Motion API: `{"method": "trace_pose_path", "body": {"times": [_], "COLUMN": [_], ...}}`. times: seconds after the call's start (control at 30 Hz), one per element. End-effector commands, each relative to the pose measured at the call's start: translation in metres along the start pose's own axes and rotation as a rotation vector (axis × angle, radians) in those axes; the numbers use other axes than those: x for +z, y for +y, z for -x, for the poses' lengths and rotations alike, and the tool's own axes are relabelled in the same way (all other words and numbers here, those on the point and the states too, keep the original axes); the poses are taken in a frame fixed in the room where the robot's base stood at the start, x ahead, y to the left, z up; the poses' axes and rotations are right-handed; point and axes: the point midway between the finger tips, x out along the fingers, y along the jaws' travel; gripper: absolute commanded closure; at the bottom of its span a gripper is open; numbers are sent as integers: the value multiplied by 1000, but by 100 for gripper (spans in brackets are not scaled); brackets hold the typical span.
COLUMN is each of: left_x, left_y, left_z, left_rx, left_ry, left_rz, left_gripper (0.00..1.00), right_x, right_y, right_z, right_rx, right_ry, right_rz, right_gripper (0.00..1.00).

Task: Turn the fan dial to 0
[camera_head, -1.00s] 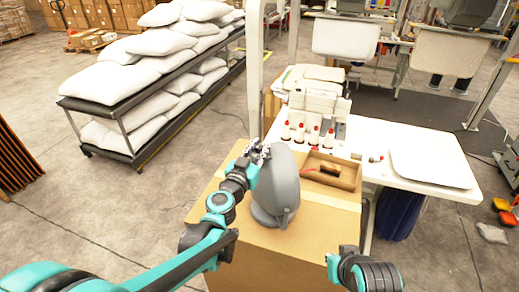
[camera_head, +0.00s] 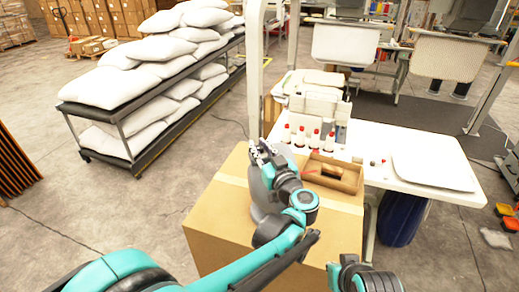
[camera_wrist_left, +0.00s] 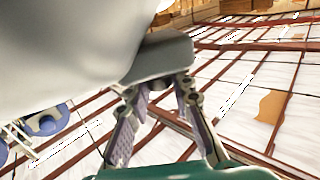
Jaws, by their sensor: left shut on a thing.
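The grey fan (camera_head: 259,192) stands on the cardboard box in the head view, partly covered by my left arm. My left gripper (camera_head: 263,152) is at the upper part of the fan. In the left wrist view, its two fingers (camera_wrist_left: 160,105) sit on either side of a grey protruding piece (camera_wrist_left: 160,58) on the fan's smooth grey housing (camera_wrist_left: 60,45). I take this piece for the dial, and the gripper is shut on it. No number or mark on the dial can be read. Only part of my right arm shows at the bottom; its fingers are out of view.
The large cardboard box (camera_head: 215,215) carries the fan and an open brown tray (camera_head: 345,184) close to its right. A white table (camera_head: 385,145) with a sewing machine (camera_head: 318,105) stands behind. A rack of white pillows (camera_head: 125,90) is at the left. The floor between is clear.

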Motion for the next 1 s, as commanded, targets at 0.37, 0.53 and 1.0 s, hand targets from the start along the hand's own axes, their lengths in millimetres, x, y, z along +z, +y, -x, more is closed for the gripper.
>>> {"method": "trace_pose_path", "body": {"times": [0.37,0.53,1.0], "left_x": [-1,-1,0], "left_y": [0,0,0], "left_z": [-1,-1,-1], "left_rx": [-56,-56,-56], "left_ry": [2,2,1], "left_rz": [-1,-1,-1], "left_gripper": [100,100,56], "right_x": [1,1,1], "right_y": [0,0,0], "right_z": [-2,-2,-2], "right_rx": [0,0,0], "right_ry": [0,0,0], "right_rz": [0,0,0], "right_gripper": [100,100,100]}}
